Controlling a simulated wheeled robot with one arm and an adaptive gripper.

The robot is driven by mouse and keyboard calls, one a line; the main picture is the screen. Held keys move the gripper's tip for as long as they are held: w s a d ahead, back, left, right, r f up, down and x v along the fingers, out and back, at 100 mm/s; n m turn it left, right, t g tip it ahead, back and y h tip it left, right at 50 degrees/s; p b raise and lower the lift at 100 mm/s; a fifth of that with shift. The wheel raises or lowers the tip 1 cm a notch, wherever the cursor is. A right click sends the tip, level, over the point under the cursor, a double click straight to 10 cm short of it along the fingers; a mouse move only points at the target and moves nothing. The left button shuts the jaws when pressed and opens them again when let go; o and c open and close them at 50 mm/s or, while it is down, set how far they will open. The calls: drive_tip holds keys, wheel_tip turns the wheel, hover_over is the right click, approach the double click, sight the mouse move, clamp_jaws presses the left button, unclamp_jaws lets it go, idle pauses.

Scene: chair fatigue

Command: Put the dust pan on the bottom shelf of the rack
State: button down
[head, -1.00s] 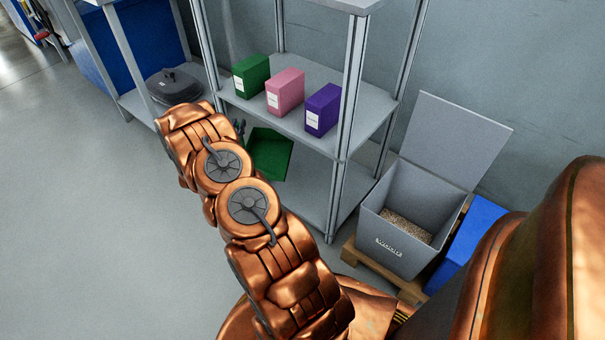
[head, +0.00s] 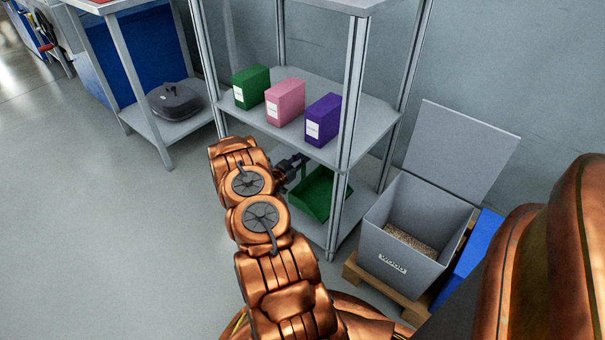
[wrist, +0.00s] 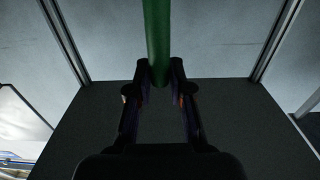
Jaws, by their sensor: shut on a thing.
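The green dust pan (head: 318,193) is inside the lower bay of the grey rack, low over the bottom shelf (head: 309,228). I cannot tell whether it touches that shelf. My gripper (head: 296,164) reaches into the rack from the left, below the middle shelf, and is shut on the pan's handle. In the wrist view the green handle (wrist: 157,35) stands between the fingertips (wrist: 160,75), and the pan's scoop is not seen there. My arm hides part of the bottom shelf in the head view.
The middle shelf (head: 362,122) is close above my gripper and bears green, pink and purple boxes (head: 285,102). A rack post (head: 340,185) stands right of the pan. A grey wood bin (head: 402,235) is at right, a table with a dark case (head: 175,100) at left.

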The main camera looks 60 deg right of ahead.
sight(302, 169)
drive_tip(key=shift+f+b, duration=0.8)
drive_tip(key=shift+f, duration=1.95)
drive_tip(key=c, duration=1.1)
unclamp_jaws()
drive_tip(key=shift+o, duration=0.2)
